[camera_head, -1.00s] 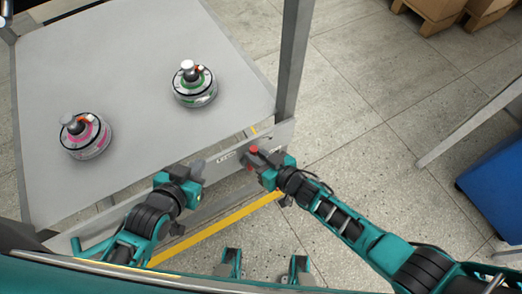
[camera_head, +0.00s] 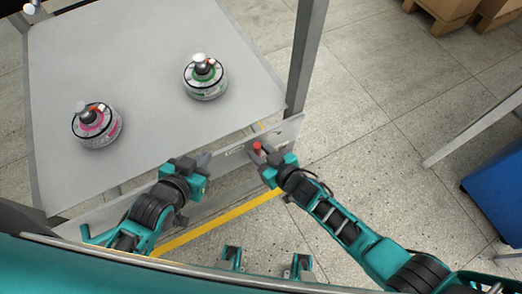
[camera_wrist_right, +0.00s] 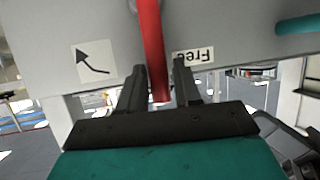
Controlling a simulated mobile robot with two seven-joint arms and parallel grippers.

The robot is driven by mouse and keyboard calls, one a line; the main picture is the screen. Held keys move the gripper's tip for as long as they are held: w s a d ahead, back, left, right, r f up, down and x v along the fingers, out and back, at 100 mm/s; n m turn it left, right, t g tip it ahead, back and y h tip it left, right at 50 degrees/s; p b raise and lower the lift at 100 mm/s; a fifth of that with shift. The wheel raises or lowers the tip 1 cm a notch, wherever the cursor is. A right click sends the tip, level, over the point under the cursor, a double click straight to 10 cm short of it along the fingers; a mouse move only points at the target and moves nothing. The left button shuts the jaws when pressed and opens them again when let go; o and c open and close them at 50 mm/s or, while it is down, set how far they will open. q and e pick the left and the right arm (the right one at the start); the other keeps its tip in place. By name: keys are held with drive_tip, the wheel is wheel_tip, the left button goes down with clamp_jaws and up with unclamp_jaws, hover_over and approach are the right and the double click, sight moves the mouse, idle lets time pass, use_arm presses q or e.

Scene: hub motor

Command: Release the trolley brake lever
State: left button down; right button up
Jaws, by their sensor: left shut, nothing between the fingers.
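The trolley's red brake lever (camera_head: 257,147) sits at the edge of its grey side panel (camera_head: 235,158). In the right wrist view the lever (camera_wrist_right: 152,45) hangs from the panel, its lower end between the two dark fingers. My right gripper (camera_wrist_right: 159,88) is open around it, with a visible gap at the right finger; I cannot tell whether the left finger touches. It also shows in the head view (camera_head: 265,158). My left gripper (camera_head: 203,160) is shut and empty, in front of the panel, left of the lever.
The trolley's grey top (camera_head: 150,60) carries a pink-marked hub motor (camera_head: 97,127) and a green-marked hub motor (camera_head: 205,80). A metal post (camera_head: 306,55) rises at its right corner. A blue box (camera_head: 497,178) stands at the far right. The floor between is clear.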

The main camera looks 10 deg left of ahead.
drive_tip(key=shift+o, duration=1.3)
drive_tip(key=shift+r, duration=0.1)
drive_tip(key=shift+s+d+r+p, duration=0.2)
drive_tip(key=shift+s+d+p, duration=0.05)
drive_tip(key=shift+d+p, duration=0.05)
drive_tip(key=p+v, duration=0.3)
drive_tip(key=v, duration=0.9)
